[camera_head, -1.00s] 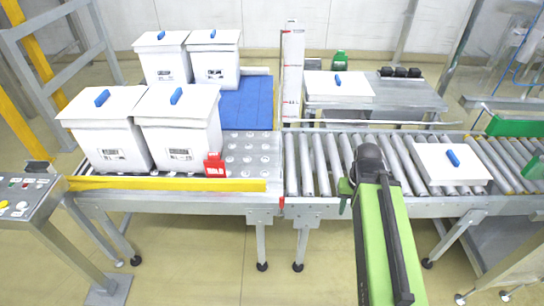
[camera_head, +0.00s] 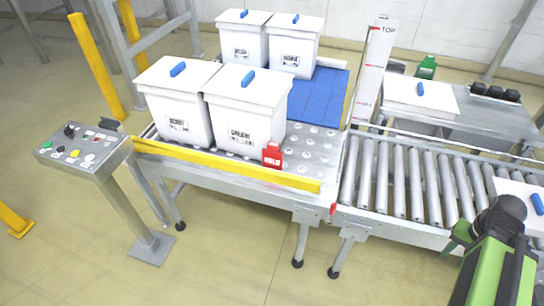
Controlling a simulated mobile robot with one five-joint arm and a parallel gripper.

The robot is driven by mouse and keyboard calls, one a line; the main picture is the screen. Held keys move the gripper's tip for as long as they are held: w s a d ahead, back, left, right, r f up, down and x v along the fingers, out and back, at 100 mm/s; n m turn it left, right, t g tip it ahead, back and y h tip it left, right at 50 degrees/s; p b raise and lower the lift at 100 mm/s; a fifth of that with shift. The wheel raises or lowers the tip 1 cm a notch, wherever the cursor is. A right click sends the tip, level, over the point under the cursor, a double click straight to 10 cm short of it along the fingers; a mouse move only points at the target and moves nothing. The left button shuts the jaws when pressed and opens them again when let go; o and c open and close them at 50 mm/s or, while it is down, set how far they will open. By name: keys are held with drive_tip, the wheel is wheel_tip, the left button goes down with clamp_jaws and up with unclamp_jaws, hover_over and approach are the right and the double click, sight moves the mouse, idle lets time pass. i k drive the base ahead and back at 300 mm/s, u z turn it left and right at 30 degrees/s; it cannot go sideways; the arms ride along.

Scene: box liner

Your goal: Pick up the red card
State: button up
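The red card (camera_head: 272,155) stands upright on the ball-transfer table, against the front right of a white lidded box (camera_head: 247,117). White marking shows on its face, too small to read surely. My green and black arm reaches in at the lower right. My gripper (camera_head: 452,246) shows only as a small green part left of the arm's dark joint, well to the right of the card and apart from it. Its fingers are mostly hidden, so I cannot tell whether it is open or shut.
A yellow rail (camera_head: 225,166) runs along the table's front edge, just before the card. A roller conveyor (camera_head: 410,180) lies to the right. A control panel (camera_head: 85,150) stands at left. Other white boxes stand behind. The floor in front is clear.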

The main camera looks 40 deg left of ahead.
sight(272, 158)
drive_tip(key=i, duration=0.8)
drive_tip(key=u, duration=5.7)
drive_tip(key=i, duration=0.2)
drive_tip(key=z, duration=1.65)
drive_tip(key=i, duration=0.9)
drive_tip(key=u, duration=0.25)
drive_tip(key=k, duration=0.75)
drive_tip(key=z, duration=0.25)
drive_tip(key=i, duration=0.75)
